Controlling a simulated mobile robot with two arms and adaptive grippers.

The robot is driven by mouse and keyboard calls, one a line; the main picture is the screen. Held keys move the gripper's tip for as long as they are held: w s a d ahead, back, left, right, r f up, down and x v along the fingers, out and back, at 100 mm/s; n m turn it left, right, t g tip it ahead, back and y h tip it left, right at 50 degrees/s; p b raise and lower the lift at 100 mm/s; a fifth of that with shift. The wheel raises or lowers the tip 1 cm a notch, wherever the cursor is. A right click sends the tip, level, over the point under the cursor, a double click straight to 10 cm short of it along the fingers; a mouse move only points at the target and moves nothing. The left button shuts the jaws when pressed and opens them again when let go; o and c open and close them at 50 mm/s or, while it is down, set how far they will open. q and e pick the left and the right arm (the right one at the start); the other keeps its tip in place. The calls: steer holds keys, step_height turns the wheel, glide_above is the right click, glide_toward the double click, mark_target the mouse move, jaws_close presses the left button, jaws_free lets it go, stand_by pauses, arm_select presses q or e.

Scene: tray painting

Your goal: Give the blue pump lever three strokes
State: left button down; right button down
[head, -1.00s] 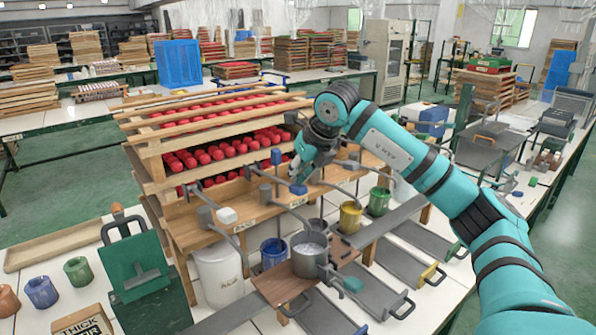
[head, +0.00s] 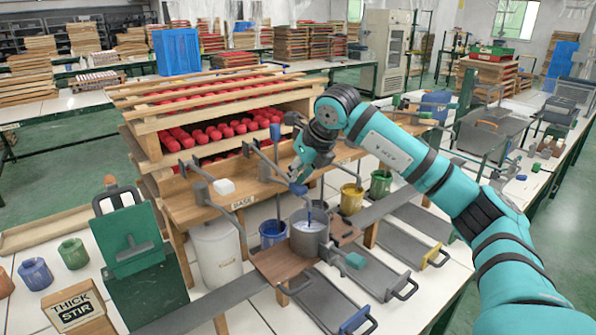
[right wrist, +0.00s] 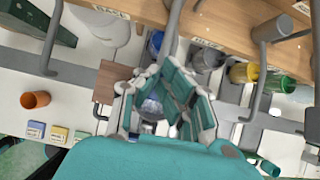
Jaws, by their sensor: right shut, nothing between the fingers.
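The blue pump lever is a grey bar with a blue end block (head: 298,188), tilted down over the front of the wooden bench. My right gripper (head: 303,174) is right above the block, shut and empty, and appears to press on it from above. In the right wrist view its closed fingers (right wrist: 172,108) hide the block. A thin blue stream (head: 309,208) drops into the grey pot (head: 309,240) below. The pot stands on a brown wooden board (head: 275,265). My left gripper is out of view.
A lever with a white end (head: 223,187) stands to the left. Blue (head: 272,234), yellow (head: 351,199) and green (head: 380,184) buckets stand below the bench. A rack of red rollers (head: 220,132) rises behind. Grey trays (head: 360,285) lie in front.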

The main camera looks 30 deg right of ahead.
step_height(320, 180, up, 10)
steer(key=p, duration=0.8)
steer(key=shift+p, duration=0.3)
steer(key=shift+f+b, duration=4.05)
steer(key=shift+f, duration=1.35)
steer(key=shift+r+p, duration=0.35)
step_height(320, 180, up, 10)
steer(key=p, duration=0.8)
steer(key=shift+r, duration=0.15)
steer(key=shift+s, duration=0.1)
